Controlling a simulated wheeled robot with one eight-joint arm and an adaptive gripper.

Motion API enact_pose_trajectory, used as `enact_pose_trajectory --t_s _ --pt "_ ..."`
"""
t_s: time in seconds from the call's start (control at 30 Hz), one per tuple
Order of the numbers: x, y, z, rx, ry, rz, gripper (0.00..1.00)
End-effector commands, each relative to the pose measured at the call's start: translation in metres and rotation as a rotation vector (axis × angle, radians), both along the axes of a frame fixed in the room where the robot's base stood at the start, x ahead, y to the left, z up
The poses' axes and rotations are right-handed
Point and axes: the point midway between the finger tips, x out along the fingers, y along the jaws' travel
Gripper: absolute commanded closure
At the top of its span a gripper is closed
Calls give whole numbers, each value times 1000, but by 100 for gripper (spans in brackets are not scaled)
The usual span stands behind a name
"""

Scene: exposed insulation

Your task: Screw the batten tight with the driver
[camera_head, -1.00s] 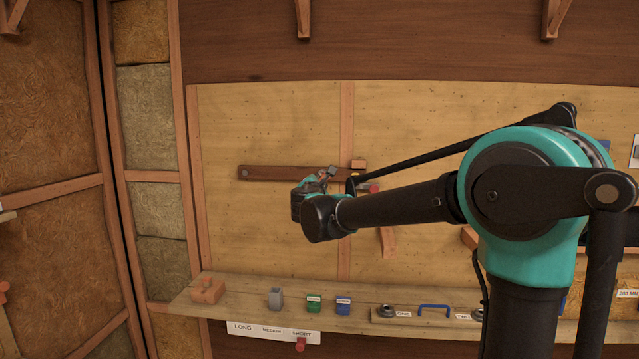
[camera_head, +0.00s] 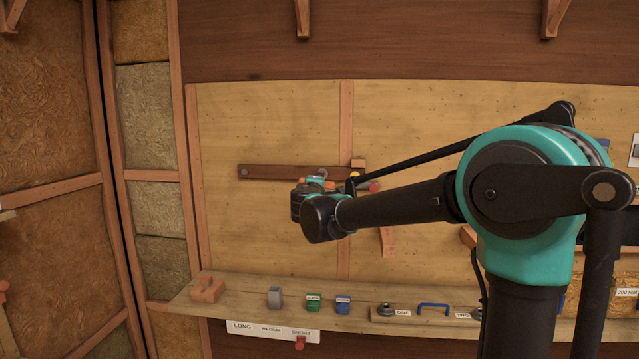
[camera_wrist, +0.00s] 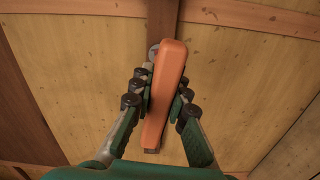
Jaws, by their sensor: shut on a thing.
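The batten (camera_head: 275,173) is a dark wooden strip lying level across the pale panel in the head view, with a round fastener at its left end. In the wrist view, the batten (camera_wrist: 162,18) runs upright at the top and crosses a lighter strip. My gripper (camera_wrist: 163,95) is shut on an orange tapered handle, which I take for the driver (camera_wrist: 166,85). A grey round piece shows beside the handle's upper end. My gripper (camera_head: 316,184) is at the batten's right half in the head view. The driver's tip and its contact with any screw are hidden.
A shelf (camera_head: 255,305) below holds an orange block (camera_head: 208,289), grey, green and blue pieces and a blue handle (camera_head: 434,308). A small wood block (camera_head: 358,163) sits at the batten's right end. My arm covers much of the right side.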

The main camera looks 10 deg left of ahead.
Motion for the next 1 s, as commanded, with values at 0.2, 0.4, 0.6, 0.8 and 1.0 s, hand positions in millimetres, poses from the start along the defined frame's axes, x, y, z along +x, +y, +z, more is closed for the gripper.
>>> enact_pose_trajectory --t_s 0.2,0.4,0.6,0.8,1.0 --pt "0 0 0 -32 1 0 100" --pt "0 0 0 -127 5 0 100" --pt "-7 0 0 -127 5 0 100" --pt "-18 1 0 -127 4 1 100" --pt "-29 1 0 -127 4 1 100"
